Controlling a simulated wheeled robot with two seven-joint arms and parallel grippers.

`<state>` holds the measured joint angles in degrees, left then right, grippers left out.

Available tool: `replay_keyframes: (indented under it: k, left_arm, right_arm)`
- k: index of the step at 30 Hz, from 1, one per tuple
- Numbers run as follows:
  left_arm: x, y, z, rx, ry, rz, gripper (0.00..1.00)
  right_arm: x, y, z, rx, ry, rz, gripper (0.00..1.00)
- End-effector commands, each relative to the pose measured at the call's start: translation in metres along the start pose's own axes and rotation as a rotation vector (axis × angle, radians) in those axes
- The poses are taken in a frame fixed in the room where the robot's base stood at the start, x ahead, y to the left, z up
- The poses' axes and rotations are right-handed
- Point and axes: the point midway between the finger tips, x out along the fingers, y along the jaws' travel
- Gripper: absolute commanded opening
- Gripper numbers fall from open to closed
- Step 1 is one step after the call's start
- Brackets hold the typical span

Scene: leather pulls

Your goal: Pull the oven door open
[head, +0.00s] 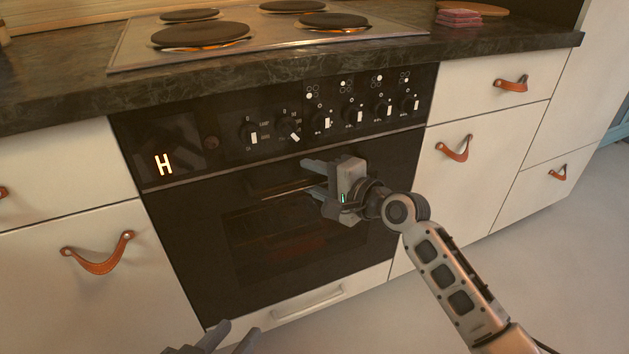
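The black oven door (185,235) is shut, flush under the control panel. Its dark glass window (255,245) shows the dim inside. A dark handle bar (268,187) runs along the door's upper part. My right gripper (308,178) is in front of the door's upper right part, at the handle. Its two fingers are apart, one above the other, pointing left, around the level of the bar. I cannot tell whether they touch it. My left gripper (222,340) is at the bottom edge, low before the oven, partly cut off, its fingers apart and empty.
A control panel with knobs (352,113) sits above the door; a cooktop (270,35) with several burners is above that. White drawers with leather pulls (455,149) flank the oven. A lower drawer with a pale handle (308,302) is below. Floor at right (530,260) is clear.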

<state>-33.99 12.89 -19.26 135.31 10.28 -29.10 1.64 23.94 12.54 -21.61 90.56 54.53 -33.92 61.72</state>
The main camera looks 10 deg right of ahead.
Motion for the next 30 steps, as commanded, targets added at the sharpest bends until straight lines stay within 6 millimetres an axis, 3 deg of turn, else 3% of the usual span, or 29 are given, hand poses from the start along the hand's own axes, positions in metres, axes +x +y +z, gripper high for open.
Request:
replay_keyframes:
  k: [7, 11, 17, 23, 25, 30]
  left_arm:
    - [-0.002, 0.001, 0.004, -0.003, -0.009, 0.001, 0.36]
    - [-0.002, 0.001, 0.004, -0.004, -0.011, 0.001, 0.36]
    - [-0.002, 0.001, 0.006, -0.005, -0.011, 0.001, 0.36]
    - [0.003, 0.001, 0.01, -0.037, 0.026, 0.019, 0.36]
    - [0.005, 0.006, -0.003, -0.076, 0.095, 0.051, 0.36]
    - [0.007, 0.016, -0.011, -0.209, 0.188, 0.134, 0.36]
  right_arm:
    - [0.001, 0.0, 0.0, 0.0, 0.0, 0.0, 0.38]
    - [0.0, 0.0, 0.0, 0.0, 0.0, 0.0, 0.02]
    - [-0.002, 0.003, 0.001, -0.002, 0.0, -0.004, 0.0]
    - [-0.036, 0.027, 0.015, -0.034, -0.002, -0.079, 0.0]
    - [-0.053, 0.039, 0.021, -0.054, -0.001, -0.123, 0.0]
    - [-0.094, 0.063, 0.038, -0.092, -0.001, -0.212, 0.0]
